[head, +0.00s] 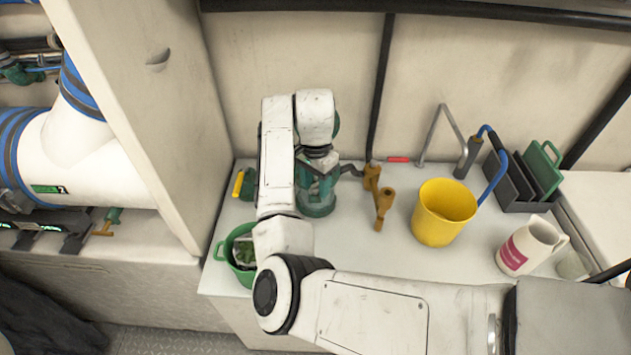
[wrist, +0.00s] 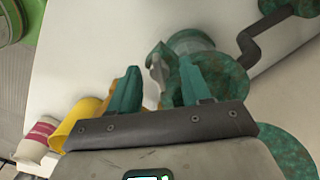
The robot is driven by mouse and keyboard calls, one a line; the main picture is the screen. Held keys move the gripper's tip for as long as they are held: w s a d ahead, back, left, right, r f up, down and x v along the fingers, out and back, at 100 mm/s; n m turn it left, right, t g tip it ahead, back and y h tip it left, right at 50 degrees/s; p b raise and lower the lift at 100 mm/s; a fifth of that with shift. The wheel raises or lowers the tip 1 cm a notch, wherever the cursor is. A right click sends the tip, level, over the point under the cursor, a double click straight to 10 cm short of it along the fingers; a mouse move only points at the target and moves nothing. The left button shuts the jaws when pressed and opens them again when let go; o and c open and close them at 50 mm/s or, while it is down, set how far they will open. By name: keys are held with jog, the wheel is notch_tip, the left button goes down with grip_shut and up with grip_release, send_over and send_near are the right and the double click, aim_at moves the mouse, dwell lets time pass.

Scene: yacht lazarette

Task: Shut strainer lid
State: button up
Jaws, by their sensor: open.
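The strainer (head: 318,202) is a green, weathered cylinder with a paler body, standing on the white counter behind my arm. Its upper part is hidden by my wrist, so I cannot tell the lid's angle in the head view. My gripper (head: 316,163) points down at the strainer's top. In the wrist view, my gripper (wrist: 158,88) has its two teal fingers apart. A small grey tab and green, patinated strainer parts (wrist: 193,45) show between and just beyond the fingers. I cannot tell whether the fingers touch them. Another green round part (wrist: 288,152) is partly hidden at lower right.
A bronze valve fitting (head: 382,203) and a yellow bucket (head: 443,214) stand right of the strainer. A white jug (head: 530,246) and a dark rack (head: 508,185) are farther right. A green basket (head: 230,262) is at front left. A wall rises behind the counter.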

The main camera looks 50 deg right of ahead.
grip_shut()
dwell(0.5)
